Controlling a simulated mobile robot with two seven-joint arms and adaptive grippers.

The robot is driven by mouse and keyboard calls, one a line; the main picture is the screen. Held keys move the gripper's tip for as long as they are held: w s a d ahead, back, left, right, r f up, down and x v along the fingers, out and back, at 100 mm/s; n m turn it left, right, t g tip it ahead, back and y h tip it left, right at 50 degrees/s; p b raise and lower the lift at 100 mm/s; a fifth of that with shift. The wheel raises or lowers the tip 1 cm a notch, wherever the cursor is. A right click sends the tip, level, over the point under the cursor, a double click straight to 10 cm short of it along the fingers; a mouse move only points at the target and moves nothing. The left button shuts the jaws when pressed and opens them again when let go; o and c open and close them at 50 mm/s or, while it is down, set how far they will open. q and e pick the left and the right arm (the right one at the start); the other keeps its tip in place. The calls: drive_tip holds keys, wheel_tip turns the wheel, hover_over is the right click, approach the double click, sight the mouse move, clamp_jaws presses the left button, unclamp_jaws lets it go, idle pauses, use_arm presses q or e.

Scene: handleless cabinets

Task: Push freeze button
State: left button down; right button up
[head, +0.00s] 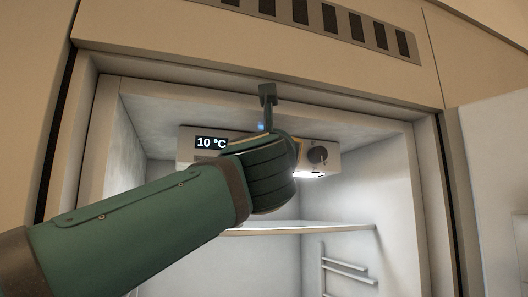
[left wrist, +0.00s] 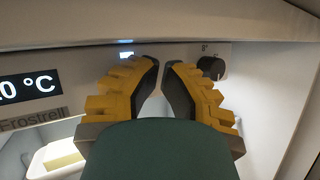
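The fridge control panel (head: 187,145) hangs under the ceiling of the open compartment. It carries a "10 °C" display (head: 211,142) and a dark round knob (head: 317,155); in the left wrist view the knob (left wrist: 211,67) is right of my fingers. A small lit bluish-white spot (left wrist: 126,54), possibly the freeze button, is on the panel just left of my fingertips. My left gripper (left wrist: 162,64) is in front of the panel between display and knob, its yellow fingers converging with only a narrow gap at the tips and nothing held. Contact cannot be told. My right gripper is not in view.
A shelf (head: 300,229) lies below the panel and rails (head: 345,264) run along the right inner wall. The compartment frame (head: 428,190) and a vent grille (head: 320,18) surround the opening. An open door (head: 490,150) stands at right.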

use_arm(q)
drive_tip(key=shift+w+a, duration=0.1)
drive_tip(key=shift+w+a, duration=0.1)
drive_tip(key=shift+w, duration=0.2)
drive_tip(key=shift+w, duration=0.1)
idle(0.4)
drive_tip(key=shift+s+d, duration=0.2)
drive_tip(key=shift+s, duration=0.35)
drive_tip(key=s, duration=0.1)
drive_tip(key=s+d, duration=0.1)
drive_tip(key=s, duration=0.1)
drive_tip(key=s+d+b, duration=0.1)
drive_tip(key=s, duration=0.1)
drive_tip(key=shift+s+d, duration=0.1)
drive_tip(key=shift+s, duration=0.15)
idle(0.5)
idle(0.4)
